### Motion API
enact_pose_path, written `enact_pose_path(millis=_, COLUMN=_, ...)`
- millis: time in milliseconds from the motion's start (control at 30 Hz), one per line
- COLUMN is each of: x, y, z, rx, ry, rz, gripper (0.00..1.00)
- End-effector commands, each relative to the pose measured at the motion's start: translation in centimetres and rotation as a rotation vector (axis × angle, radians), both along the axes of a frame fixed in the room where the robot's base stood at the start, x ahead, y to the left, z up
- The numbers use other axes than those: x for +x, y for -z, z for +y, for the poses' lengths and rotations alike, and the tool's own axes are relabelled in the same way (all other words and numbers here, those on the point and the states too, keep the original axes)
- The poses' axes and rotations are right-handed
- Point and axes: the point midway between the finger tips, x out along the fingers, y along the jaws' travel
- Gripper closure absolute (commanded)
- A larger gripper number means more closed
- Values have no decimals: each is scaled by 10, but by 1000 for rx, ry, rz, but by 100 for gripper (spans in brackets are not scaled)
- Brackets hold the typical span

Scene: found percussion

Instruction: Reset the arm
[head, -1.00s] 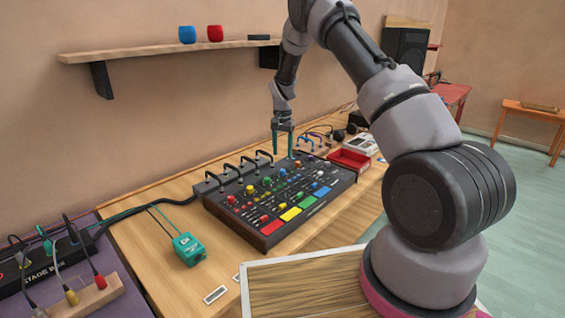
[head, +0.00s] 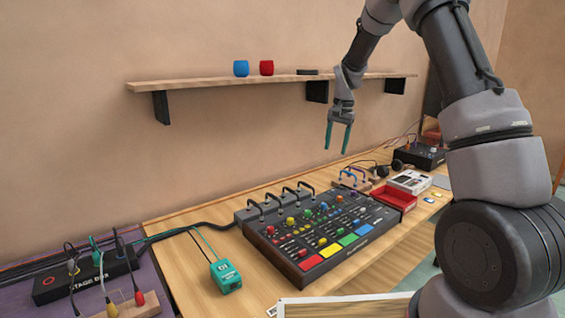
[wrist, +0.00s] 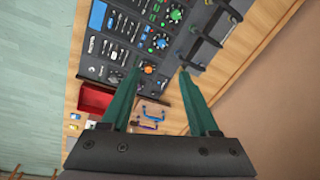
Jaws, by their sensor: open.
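My gripper (head: 338,135) is open and empty, with two green fingers pointing down in the head view. It hangs in the air above the back part of the mixing console (head: 325,225), just in front of the wall shelf in the picture. In the wrist view, the gripper's fingers (wrist: 155,85) are spread apart with nothing between them. The console (wrist: 120,45) shows beyond and above the fingertips there.
Air above the table is clear.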

Motion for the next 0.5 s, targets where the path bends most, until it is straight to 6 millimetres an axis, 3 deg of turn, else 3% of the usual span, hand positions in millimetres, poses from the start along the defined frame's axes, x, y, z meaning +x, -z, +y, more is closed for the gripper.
enact_pose_path(millis=33, x=-14, y=-27, z=-5, rx=13, ry=-2, rz=-29, gripper=39)
enact_pose_path(millis=200, x=-66, y=-95, z=-16, rx=46, ry=-28, rz=-111, gripper=39)
enact_pose_path(millis=300, x=-101, y=-129, z=-22, rx=60, ry=-46, rz=-162, gripper=39)
enact_pose_path(millis=500, x=-177, y=-177, z=-32, rx=74, ry=-83, rz=-266, gripper=39)
